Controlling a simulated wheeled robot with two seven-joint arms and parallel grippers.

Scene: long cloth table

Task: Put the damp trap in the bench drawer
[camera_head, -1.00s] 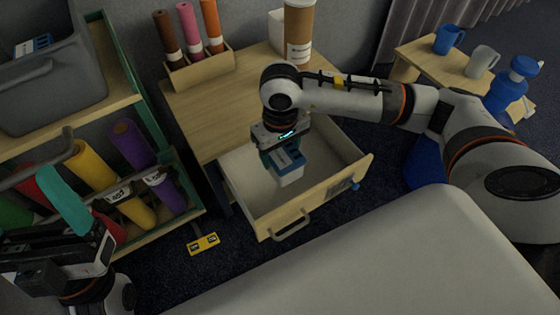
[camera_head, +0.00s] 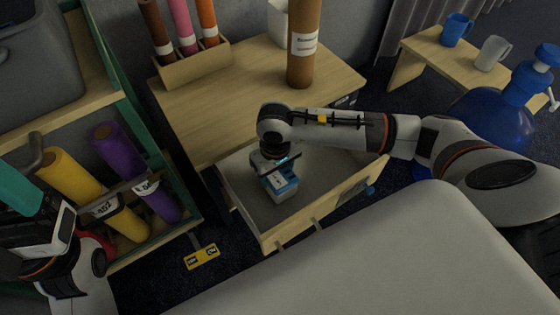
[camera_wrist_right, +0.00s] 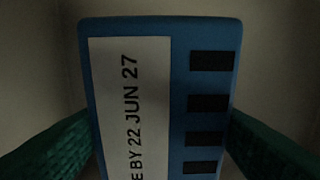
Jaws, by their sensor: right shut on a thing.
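The damp trap (camera_head: 281,187) is a small white tub with a blue slotted top. My right gripper (camera_head: 272,166) is shut on it and holds it inside the open bench drawer (camera_head: 240,187). I cannot tell whether the tub touches the drawer floor. In the right wrist view the damp trap's blue top (camera_wrist_right: 211,40) and white date label (camera_wrist_right: 128,100) fill the middle, with a green finger on each side.
The wooden bench (camera_head: 225,100) holds a rack of rolls (camera_head: 192,65) and a tall brown tube (camera_head: 304,45). A green-framed shelf with rolls (camera_head: 130,170) stands at left. A small table with mugs (camera_head: 490,53) and a blue bottle (camera_head: 535,85) are at right. A yellow tag (camera_head: 201,256) lies on the floor.

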